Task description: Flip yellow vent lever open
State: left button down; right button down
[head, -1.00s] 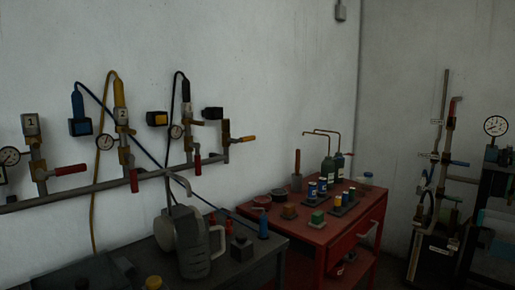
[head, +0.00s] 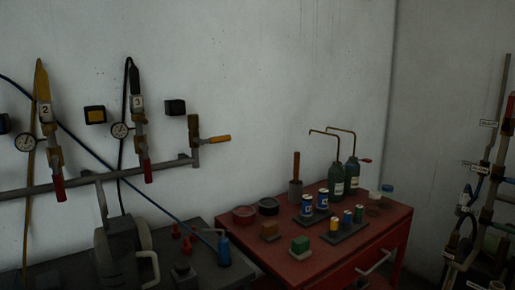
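The yellow vent lever (head: 217,139) sticks out to the right, roughly level, from a brown valve body (head: 194,136) at the right end of the wall pipe (head: 85,181). Nothing touches the lever. Neither of my grippers shows in the head view.
Two valves with red handles, tagged 2 (head: 45,110) and 3 (head: 138,103), stand on the pipe, with gauges beside them. A red cabinet (head: 330,265) holds bottles, cans and blocks. Wall around the lever is clear.

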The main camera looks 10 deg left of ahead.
aim_at(224, 137)
jog(key=i+l, duration=0.7)
jog(key=l, duration=0.25)
jog(key=k+z, duration=0.05)
